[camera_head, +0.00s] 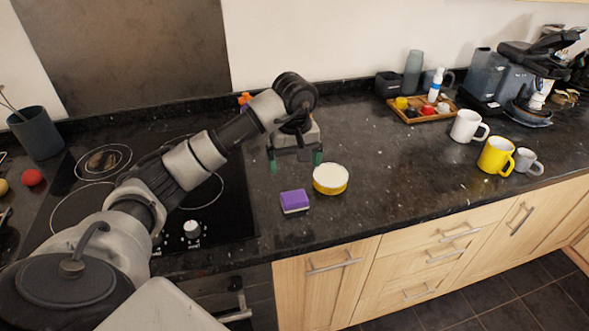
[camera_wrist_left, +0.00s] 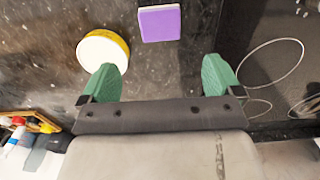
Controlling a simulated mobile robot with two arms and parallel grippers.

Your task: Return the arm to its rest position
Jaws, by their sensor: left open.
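My left gripper (camera_head: 296,162) reaches over the dark granite counter (camera_head: 380,165) from the left, with its green fingers apart and nothing between them. In the left wrist view the open fingers (camera_wrist_left: 161,80) also show empty. A purple sponge (camera_head: 294,201) lies on the counter in front of the gripper, near the hob's right edge. A round yellow-sided tub with a white top (camera_head: 330,179) stands just right of the sponge. Both show beyond the fingers in the left wrist view, the sponge (camera_wrist_left: 159,24) and the tub (camera_wrist_left: 103,52), apart from the gripper. My right gripper is out of view.
A wooden tray (camera_head: 420,112) with small items stands at the back. White (camera_head: 467,126) and yellow mugs (camera_head: 495,156) stand at the right. Counter right of the tub is clear.

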